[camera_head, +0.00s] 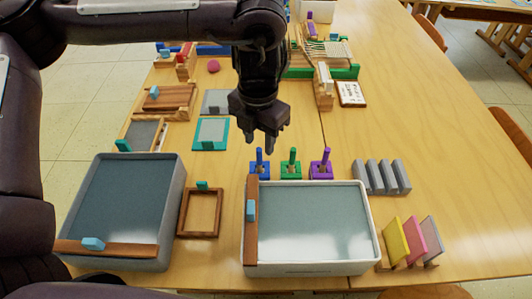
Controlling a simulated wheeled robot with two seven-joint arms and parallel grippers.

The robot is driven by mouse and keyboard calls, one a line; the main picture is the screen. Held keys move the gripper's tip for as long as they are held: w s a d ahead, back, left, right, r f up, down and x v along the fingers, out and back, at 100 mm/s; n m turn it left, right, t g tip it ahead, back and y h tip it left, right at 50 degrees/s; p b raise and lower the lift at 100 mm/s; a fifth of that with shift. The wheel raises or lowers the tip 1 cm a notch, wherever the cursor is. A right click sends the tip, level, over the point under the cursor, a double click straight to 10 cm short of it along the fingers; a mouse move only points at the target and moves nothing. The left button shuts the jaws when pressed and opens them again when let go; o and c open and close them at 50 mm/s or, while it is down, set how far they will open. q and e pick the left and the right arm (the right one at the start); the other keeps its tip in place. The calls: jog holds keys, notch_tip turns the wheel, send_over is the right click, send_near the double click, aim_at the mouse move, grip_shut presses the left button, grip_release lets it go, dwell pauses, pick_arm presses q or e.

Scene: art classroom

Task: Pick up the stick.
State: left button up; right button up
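My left gripper (261,144) points down over the table, with its two fingers apart and nothing visible between them. Just below it in the picture stand three small blocks with upright sticks: a blue stick (259,157), a green stick (292,157) and a purple stick (326,157). The blue one is nearest to the gripper, which appears above and behind it. Wooden bars with light-blue grips also lie on the tray edges: one bar (252,235) on the right tray and one bar (120,249) on the left tray. My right gripper is not in view.
Two water-filled trays stand in front, a grey one (173,200) and a white one (366,215). A wooden frame (182,215) lies between them. Grey blocks (382,177) and coloured panels (412,240) stand at right. The table beyond the grey blocks is clear.

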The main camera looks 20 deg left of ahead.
aim_at(259, 160)
pick_arm(q)
notch_tip(259, 160, down, 8)
jog(key=shift+a+r, duration=0.1)
jog(key=shift+r, duration=0.05)
dwell(0.3)
jog(key=shift+c, duration=0.2)
grip_shut()
